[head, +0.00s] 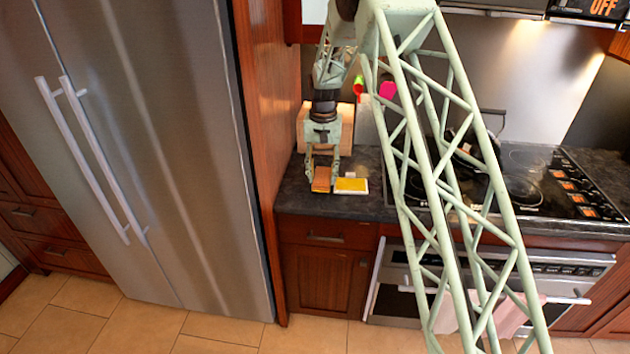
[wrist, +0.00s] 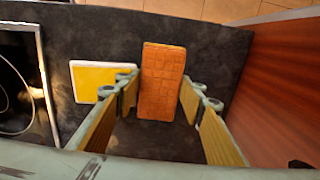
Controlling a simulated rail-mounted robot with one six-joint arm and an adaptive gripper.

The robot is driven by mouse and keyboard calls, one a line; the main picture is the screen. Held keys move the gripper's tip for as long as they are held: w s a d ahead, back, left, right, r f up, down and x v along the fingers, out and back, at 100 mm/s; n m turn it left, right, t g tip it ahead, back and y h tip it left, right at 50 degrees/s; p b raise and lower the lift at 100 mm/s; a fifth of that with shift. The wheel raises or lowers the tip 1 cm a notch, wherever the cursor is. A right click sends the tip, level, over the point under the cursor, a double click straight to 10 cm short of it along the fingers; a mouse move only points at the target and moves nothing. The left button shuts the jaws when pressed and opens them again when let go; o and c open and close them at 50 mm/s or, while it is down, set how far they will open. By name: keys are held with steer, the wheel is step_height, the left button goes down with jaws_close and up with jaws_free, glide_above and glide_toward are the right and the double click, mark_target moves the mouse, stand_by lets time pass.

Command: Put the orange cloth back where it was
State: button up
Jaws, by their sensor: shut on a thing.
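The orange cloth (head: 321,179) is a folded block near the front edge of the dark counter, left of the yellow-and-white item. In the wrist view the orange cloth (wrist: 162,75) stands between the two fingers of my gripper (wrist: 160,98), with a grid pattern on its face. In the head view my gripper (head: 322,176) points down and is shut on the cloth. I cannot tell whether the cloth touches the counter or hangs just above it.
A flat yellow-and-white item (head: 351,186) lies right beside the cloth; it also shows in the wrist view (wrist: 98,80). A wooden block (head: 305,130) stands behind. The stovetop (head: 520,178) is to the right, the wooden side panel (head: 268,120) to the left.

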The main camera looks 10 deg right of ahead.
mark_target(315, 173)
steer(key=shift+w+a+f, duration=0.1)
steer(key=shift+w+a, duration=0.95)
steer(key=shift+w, duration=0.25)
steer(key=shift+f, duration=0.15)
steer(key=shift+f, duration=1.65)
steer(key=shift+f, duration=0.15)
steer(key=o, duration=1)
steer(key=shift+c, duration=0.2)
step_height(315, 173, up, 11)
steer(key=shift+f, duration=0.1)
steer(key=shift+r, duration=0.75)
